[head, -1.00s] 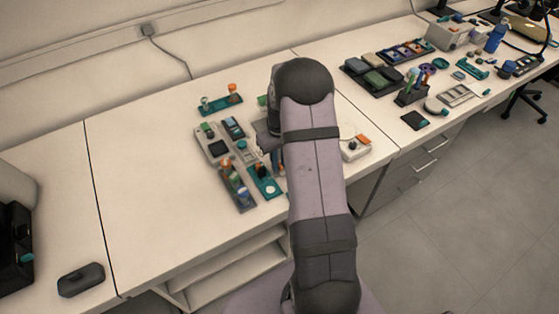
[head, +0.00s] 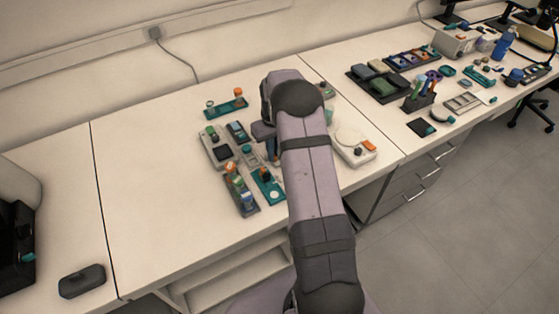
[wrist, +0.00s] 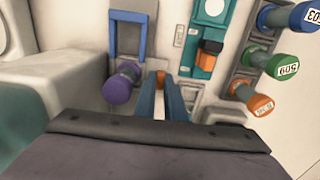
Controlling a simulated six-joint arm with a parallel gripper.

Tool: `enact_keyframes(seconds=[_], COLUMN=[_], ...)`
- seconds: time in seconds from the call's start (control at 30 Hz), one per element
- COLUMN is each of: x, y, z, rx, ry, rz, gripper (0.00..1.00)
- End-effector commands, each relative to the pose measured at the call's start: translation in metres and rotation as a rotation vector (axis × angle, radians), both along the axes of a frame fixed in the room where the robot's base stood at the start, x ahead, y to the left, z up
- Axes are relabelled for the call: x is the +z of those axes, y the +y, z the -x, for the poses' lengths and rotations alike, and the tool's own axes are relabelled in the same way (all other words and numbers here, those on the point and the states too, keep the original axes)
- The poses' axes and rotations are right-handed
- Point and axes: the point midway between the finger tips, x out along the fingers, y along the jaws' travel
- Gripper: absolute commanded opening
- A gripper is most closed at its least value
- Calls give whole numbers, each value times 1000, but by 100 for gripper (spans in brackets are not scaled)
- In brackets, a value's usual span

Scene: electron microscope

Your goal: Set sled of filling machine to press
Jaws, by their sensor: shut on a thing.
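My gripper (wrist: 160,88) points down among the small devices on the bench. Its two blue fingers are closed around a small orange-brown piece (wrist: 160,76) at their tips. In the wrist view, a blue U-shaped frame (wrist: 113,40) with a purple round knob (wrist: 118,90) stands just left of the fingers. A teal plate (wrist: 203,58) with an orange and black part (wrist: 209,54) lies to the right. The teal plate also shows in the head view (head: 273,193). I cannot tell for certain which part is the sled; my arm hides the gripped spot in the head view.
A rack of capped vials (head: 241,192) stands beside the teal plate. A grey device (head: 213,150) and a teal holder (head: 226,107) lie farther left and back. A white device with an orange button (head: 354,148) stands right of my arm. The left bench is mostly clear.

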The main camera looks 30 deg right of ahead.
Motion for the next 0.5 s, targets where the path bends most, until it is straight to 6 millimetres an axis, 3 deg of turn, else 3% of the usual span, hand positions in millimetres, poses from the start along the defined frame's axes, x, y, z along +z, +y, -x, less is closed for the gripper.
enact_keyframes(seconds=[0.2,0.5], x=[0,0], y=[-1,-1], z=[-27,-52], rx=[1,0], ry=[-6,-6], rz=[3,3], gripper=[0,0])
